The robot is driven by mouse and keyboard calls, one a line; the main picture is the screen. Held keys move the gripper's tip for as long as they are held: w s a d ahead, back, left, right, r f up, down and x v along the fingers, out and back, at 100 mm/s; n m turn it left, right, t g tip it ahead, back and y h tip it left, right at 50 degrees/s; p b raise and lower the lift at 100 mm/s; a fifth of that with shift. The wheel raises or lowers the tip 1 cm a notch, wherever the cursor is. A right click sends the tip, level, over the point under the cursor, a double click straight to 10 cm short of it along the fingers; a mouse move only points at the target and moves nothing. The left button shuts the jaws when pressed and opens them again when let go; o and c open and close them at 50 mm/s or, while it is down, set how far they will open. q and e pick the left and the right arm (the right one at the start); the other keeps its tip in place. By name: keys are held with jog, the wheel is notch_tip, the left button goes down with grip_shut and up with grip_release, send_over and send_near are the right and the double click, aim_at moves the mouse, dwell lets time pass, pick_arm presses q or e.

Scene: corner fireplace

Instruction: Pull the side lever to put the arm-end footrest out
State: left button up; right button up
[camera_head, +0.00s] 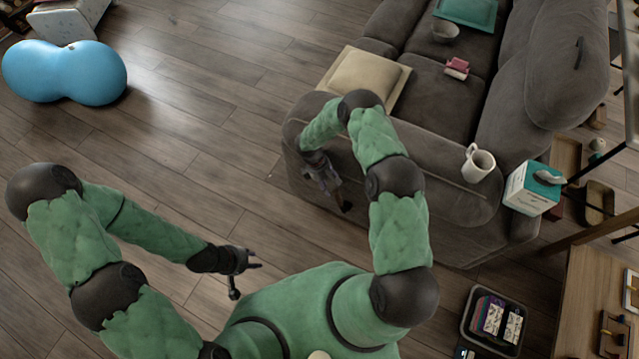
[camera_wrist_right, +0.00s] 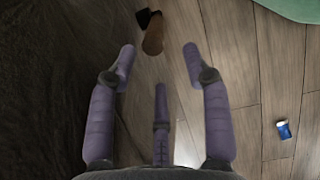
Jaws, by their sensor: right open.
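The grey sofa (camera_head: 440,140) stands at the right, its near arm facing me. The side lever (camera_wrist_right: 152,36) has a brown grip and a dark mount. In the right wrist view it lies just beyond the fingertips, near the sofa's dark side. My right gripper (camera_head: 328,187) hangs beside the outer face of the sofa arm. In its wrist view the purple fingers (camera_wrist_right: 160,70) are spread and empty, with no contact with the lever visible. No extended footrest shows. My left gripper (camera_head: 248,266) is over bare floor at the left, fingers spread, holding nothing.
A white mug (camera_head: 478,162) and a tissue box (camera_head: 530,190) are by the sofa arm's right end. A cushion (camera_head: 362,78) lies at its left. A small blue item (camera_wrist_right: 284,130) lies on the floor.

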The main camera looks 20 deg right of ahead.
aim_at(338, 197)
jog(key=b+x, duration=0.1)
jog(key=x, duration=0.2)
jog(key=b+x, duration=0.1)
jog(key=x, duration=0.3)
jog(key=b+x, duration=0.1)
jog(key=x, duration=0.2)
jog(key=shift+w+d+f+b, duration=0.3)
jog(key=shift+d+b, duration=0.05)
jog(key=shift+d, duration=0.05)
grip_shut()
